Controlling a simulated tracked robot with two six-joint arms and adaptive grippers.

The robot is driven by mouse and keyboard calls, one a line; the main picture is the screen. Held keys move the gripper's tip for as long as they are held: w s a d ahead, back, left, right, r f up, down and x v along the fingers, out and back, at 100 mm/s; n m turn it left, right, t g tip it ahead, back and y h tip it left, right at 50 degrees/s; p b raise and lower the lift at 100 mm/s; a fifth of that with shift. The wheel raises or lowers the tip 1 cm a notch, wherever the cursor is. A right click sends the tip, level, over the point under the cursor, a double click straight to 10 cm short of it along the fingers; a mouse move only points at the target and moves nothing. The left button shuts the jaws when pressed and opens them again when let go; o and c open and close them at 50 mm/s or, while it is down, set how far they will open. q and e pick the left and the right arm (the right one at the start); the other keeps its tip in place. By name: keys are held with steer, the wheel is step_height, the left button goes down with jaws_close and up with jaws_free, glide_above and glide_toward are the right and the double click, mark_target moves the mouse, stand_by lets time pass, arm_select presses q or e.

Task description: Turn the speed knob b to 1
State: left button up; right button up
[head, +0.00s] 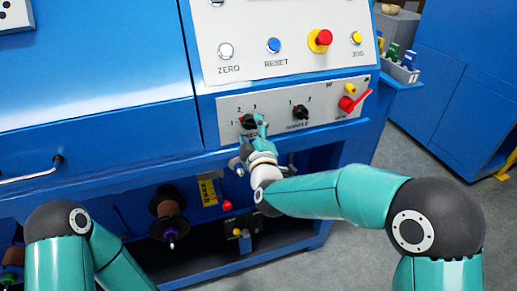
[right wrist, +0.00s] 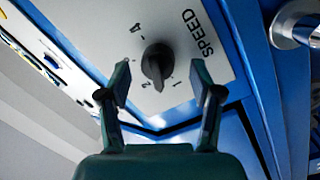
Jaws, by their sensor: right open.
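The black speed knob (head: 249,121) on the left of the grey lower panel is partly behind my right gripper (head: 262,130). In the right wrist view the same knob (right wrist: 157,65) lies just ahead of my open right gripper (right wrist: 162,82), with one finger on either side and a gap to each. The word SPEED shows beside it; the letter after it is hidden. Its narrow end appears to point between the 1 and 2 marks. A second black knob (head: 300,112) sits to its right; its label is too small to read. My left gripper is out of view.
Several buttons, including a red mushroom one (head: 320,40), are on the upper panel. The open recess below holds a brown spool (head: 170,207).

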steer(key=s+d, duration=0.2)
steer(key=s, duration=0.8)
steer(key=shift+f, duration=0.15)
